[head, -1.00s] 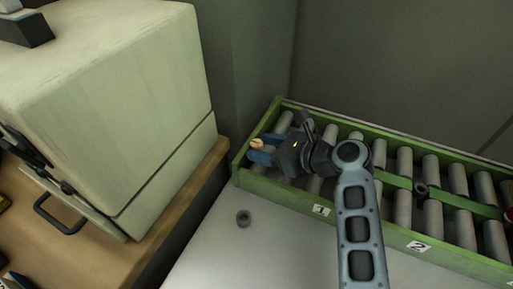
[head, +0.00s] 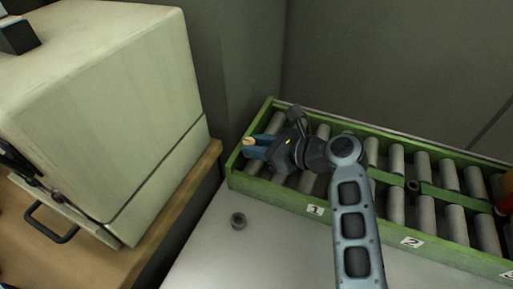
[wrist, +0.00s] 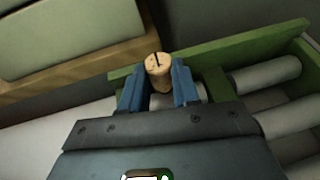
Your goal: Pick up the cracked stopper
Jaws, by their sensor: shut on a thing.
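The stopper is a tan cork with a dark crack line across its top end; it sits between the blue fingertips in the wrist view (wrist: 158,70). In the head view the cork (head: 249,141) shows at the tips of the fingers. My gripper (head: 254,147) is shut on it, over the left end of the green roller tray (head: 270,197), by the label 1. The fingers also show in the wrist view (wrist: 159,88), one on each side of the cork. The cork's lower part is partly hidden, and I cannot tell its exact height above the rollers.
A small dark grey ring (head: 238,221) lies on the pale surface in front of the tray. A cream cabinet (head: 100,110) stands on a wooden bench (head: 180,204) at the left. Red and orange things (head: 506,186) show at the right edge.

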